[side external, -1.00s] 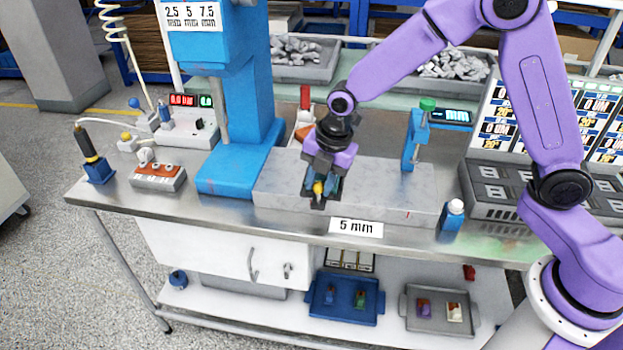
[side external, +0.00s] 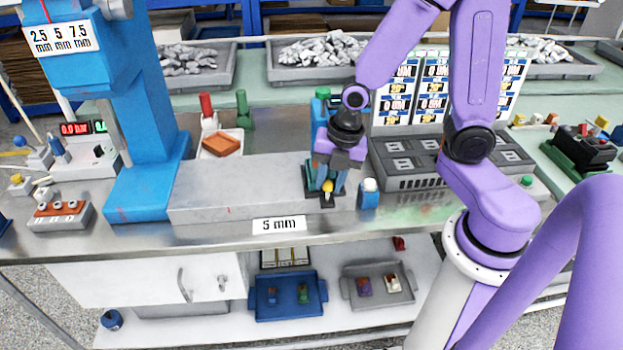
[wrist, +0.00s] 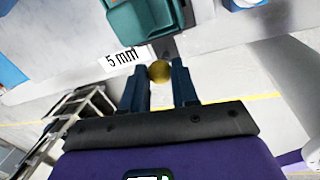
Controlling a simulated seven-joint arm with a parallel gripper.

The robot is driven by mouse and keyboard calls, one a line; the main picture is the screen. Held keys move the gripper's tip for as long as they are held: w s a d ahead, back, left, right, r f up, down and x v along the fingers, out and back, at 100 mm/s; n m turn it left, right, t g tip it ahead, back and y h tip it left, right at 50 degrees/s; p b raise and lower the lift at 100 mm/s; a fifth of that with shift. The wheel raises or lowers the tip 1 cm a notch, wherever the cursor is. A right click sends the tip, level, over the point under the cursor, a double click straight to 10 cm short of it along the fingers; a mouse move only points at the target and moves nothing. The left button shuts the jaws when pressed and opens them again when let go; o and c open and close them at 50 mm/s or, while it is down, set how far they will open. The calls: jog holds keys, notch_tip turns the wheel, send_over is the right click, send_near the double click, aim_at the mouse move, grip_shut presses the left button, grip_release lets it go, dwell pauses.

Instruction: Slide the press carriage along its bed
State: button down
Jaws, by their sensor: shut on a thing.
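The grey press bed (side external: 235,190) runs along the front of the steel bench, from the blue press (side external: 150,140) towards the right. My gripper (side external: 327,188) is over the bed's right end, well away from the press. The gripper is shut on the carriage's yellow knob (wrist: 159,72), which sits between the two fingers in the wrist view. The teal carriage body (wrist: 145,22) shows just beyond the knob. In the side view the gripper and wrist hide most of the carriage.
A "5 mm" label (side external: 279,225) is on the bench's front edge. A small white-capped blue bottle (side external: 369,192) stands close to the right of my gripper. A grey slotted tray (side external: 405,165) lies behind it. A white tray with an orange piece (side external: 221,144) is behind the bed.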

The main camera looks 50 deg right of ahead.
jog(key=shift+s+d, duration=0.2)
jog(key=shift+d, duration=0.05)
jog(key=c, duration=0.9)
grip_release()
jog(key=shift+s+d, duration=0.1)
jog(key=shift+o, duration=0.2)
jog(key=shift+r, duration=0.6)
notch_tip(320, 180, up, 16)
jog(key=s+d, duration=0.1)
jog(key=s, duration=0.1)
jog(key=shift+s+d, duration=0.3)
jog(key=shift+d, duration=0.05)
